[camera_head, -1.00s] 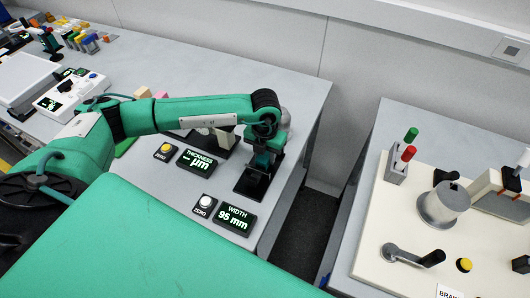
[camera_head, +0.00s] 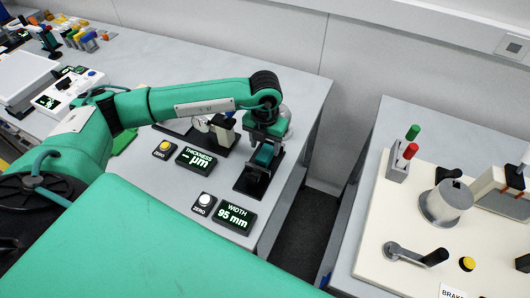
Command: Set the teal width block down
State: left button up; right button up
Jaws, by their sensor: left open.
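The teal width block (camera_head: 265,155) sits on the black width gauge (camera_head: 250,186), close under my left gripper (camera_head: 264,141). The gripper points down from the end of my green left arm, with its jaws open above or around the top of the block; the exact gap cannot be told. The width display (camera_head: 235,217) in front of the gauge reads 95 mm. My right gripper is not in view.
A thickness display (camera_head: 195,160) and white and yellow zero buttons stand left of the gauge. A gap in the floor separates this table from a right bench (camera_head: 450,235) with a crank, a metal drum and coloured handles. The table's right edge is close to the gauge.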

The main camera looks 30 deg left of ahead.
aim_at(265, 153)
pick_arm(q)
notch_tip(265, 153, up, 8)
jog(key=b, duration=0.1)
jog(key=shift+b, duration=0.3)
dwell(0.3)
